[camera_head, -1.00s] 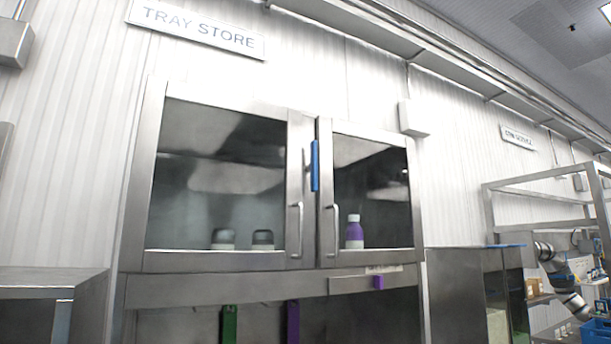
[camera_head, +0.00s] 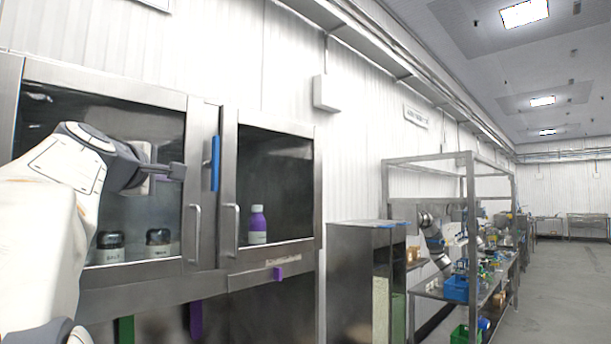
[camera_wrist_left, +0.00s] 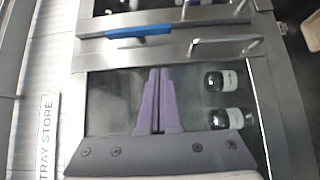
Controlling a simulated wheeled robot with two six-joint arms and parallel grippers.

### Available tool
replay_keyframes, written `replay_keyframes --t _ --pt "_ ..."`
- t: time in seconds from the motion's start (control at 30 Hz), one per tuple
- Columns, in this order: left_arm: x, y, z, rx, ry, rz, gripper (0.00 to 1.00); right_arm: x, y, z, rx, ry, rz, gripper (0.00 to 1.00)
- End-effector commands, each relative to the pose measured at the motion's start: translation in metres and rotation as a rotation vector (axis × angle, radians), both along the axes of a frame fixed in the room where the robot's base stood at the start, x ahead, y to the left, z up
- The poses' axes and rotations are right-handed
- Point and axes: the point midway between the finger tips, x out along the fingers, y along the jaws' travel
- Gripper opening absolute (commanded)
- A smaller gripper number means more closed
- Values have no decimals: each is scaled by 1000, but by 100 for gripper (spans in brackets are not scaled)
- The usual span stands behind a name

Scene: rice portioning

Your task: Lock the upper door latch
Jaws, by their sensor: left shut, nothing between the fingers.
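The upper door latch (camera_head: 215,163) is a blue upright bar at the seam between two glass cupboard doors. The left door (camera_head: 201,130) and right door (camera_head: 229,140) both look closed. In the left wrist view the latch (camera_wrist_left: 139,31) lies beyond my fingertips, along the door frame. My left gripper (camera_head: 178,172) is in front of the left door's glass, left of the latch and apart from it. Its purple fingers (camera_wrist_left: 158,72) are together and empty in the left wrist view. My right gripper is not in view.
Vertical handles (camera_head: 195,235) flank the seam below the latch. Dark-lidded jars (camera_head: 158,243) stand behind the left glass, and a purple-white bottle (camera_head: 257,225) behind the right. A steel cabinet (camera_head: 365,280) and shelving rack (camera_head: 470,220) stand right. The floor at far right is clear.

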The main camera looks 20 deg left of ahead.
Motion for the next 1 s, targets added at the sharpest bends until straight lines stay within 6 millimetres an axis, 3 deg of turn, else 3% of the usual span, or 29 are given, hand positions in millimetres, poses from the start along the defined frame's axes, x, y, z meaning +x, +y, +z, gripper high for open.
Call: replay_keyframes --t 0.47,0.93,1.0 --pt "6 6 3 -3 -4 4 0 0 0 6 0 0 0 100" --pt "92 40 5 -3 -2 3 0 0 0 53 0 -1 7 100" --pt "103 35 7 -2 -4 0 0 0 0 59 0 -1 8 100"
